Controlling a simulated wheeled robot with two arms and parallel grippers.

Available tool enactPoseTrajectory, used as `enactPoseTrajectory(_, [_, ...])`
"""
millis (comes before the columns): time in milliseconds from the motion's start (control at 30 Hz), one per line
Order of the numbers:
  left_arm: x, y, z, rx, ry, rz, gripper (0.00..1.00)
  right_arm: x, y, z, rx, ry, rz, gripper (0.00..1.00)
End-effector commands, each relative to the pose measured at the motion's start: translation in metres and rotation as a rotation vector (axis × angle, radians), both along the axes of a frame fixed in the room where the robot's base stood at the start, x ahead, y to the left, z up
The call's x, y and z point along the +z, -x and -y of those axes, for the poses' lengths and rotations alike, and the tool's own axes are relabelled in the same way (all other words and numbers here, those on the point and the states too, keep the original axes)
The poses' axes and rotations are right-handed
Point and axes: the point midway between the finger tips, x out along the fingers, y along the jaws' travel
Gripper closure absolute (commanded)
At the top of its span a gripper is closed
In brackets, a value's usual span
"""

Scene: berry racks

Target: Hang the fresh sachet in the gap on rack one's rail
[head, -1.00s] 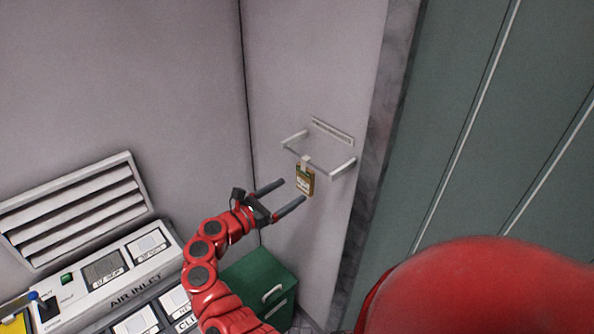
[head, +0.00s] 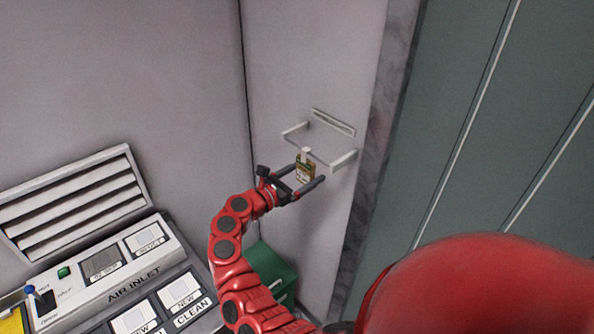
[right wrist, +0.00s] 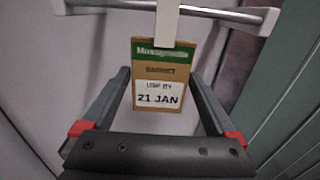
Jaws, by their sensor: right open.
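A sachet (head: 305,172) with a green top band hangs by a white tab from a small wall rail (head: 319,159). In the right wrist view the sachet (right wrist: 160,72) reads "USE BY 21 JAN", and its tab goes up over the rail (right wrist: 228,15). My right gripper (head: 310,174) is open, with one finger on each side of the sachet. In the right wrist view, gaps show between both fingers and the sachet. No other sachet shows on this rail. My left gripper is not in view.
A narrow label strip (head: 333,122) is on the wall above the rail. A panel marked "AIR INLET" (head: 134,283) with white-labelled squares stands at lower left, below a louvred vent (head: 75,205). A green cabinet (head: 272,268) is below my right arm. Green wall panels (head: 480,120) are at right.

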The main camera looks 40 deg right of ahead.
Motion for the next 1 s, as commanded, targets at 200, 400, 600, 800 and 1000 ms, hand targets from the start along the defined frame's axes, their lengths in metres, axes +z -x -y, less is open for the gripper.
enactPoseTrajectory(200, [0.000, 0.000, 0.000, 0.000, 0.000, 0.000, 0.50, 0.000, 0.000, 0.000, 0.000, 0.000, 0.000, 0.27])
enactPoseTrajectory(400, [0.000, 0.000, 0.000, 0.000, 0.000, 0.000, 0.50, 0.000, 0.000, 0.000, 0.000, 0.000, 0.000, 0.57])
enactPoseTrajectory(600, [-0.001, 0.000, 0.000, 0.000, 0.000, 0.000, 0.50, 0.002, 0.000, 0.000, 0.000, 0.001, 0.001, 0.57])
enactPoseTrajectory(800, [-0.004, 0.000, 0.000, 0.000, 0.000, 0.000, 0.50, 0.008, 0.000, 0.000, 0.000, 0.001, 0.001, 0.57])
enactPoseTrajectory(1000, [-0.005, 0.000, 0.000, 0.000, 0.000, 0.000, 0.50, 0.014, 0.000, 0.000, -0.001, 0.000, 0.001, 0.57])
